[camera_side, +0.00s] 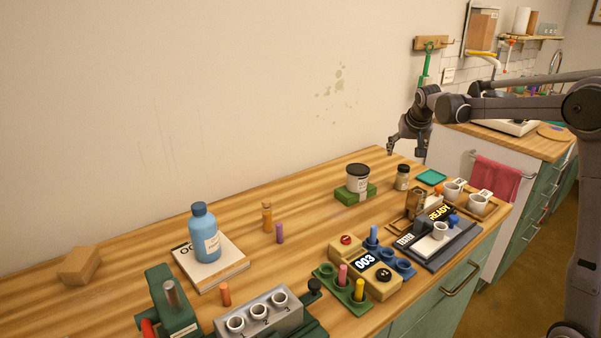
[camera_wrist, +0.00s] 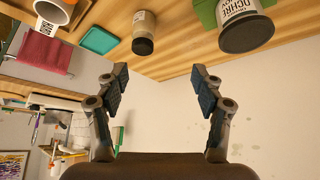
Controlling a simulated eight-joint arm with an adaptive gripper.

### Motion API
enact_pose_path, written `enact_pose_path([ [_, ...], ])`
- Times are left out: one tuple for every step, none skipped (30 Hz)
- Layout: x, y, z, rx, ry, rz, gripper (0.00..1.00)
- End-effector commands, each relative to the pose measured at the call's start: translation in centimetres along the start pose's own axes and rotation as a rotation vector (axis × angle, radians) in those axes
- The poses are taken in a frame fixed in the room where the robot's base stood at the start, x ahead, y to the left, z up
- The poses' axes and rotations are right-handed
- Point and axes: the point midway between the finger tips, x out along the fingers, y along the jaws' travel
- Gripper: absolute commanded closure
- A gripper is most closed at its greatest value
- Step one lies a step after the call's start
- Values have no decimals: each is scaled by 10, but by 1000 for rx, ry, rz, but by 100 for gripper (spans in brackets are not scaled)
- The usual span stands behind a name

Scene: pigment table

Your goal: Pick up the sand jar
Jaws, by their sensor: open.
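A small jar with a dark lid (camera_side: 403,177) stands upright on the wooden counter near the wall. It also shows in the wrist view (camera_wrist: 144,28), upside down at the top centre, with a pale label I cannot read clearly. It appears to be the sand jar. My gripper (camera_side: 405,149) is above the counter's far end, above and apart from this jar. In the wrist view my gripper (camera_wrist: 160,82) has its two fingers spread, with nothing between them.
A blue bottle (camera_side: 204,235) stands on a book at left. The wall is close behind.

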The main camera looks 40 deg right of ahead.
Motion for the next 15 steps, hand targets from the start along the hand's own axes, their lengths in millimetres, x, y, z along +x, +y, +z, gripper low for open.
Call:
enact_pose_path([
  [11, 7, -7, 18, -1, 12, 32],
  [15, 10, -10, 27, -1, 18, 32],
  [20, 14, -13, 36, -1, 25, 32],
  [24, 17, -15, 42, -1, 29, 32],
  [26, 18, -16, 47, -1, 32, 32],
  [29, 20, -18, 51, -1, 35, 32],
  [32, 21, -18, 53, -2, 36, 32],
  [34, 21, -18, 55, -2, 37, 32],
  [39, 22, -19, 56, -2, 38, 32],
  [43, 22, -19, 56, -2, 38, 32],
  [47, 22, -19, 56, -2, 37, 32],
  [53, 22, -19, 55, -2, 37, 32],
  [58, 23, -18, 55, -2, 37, 32],
  [63, 23, -18, 55, -2, 37, 32],
  [68, 23, -19, 55, -2, 37, 32],
])
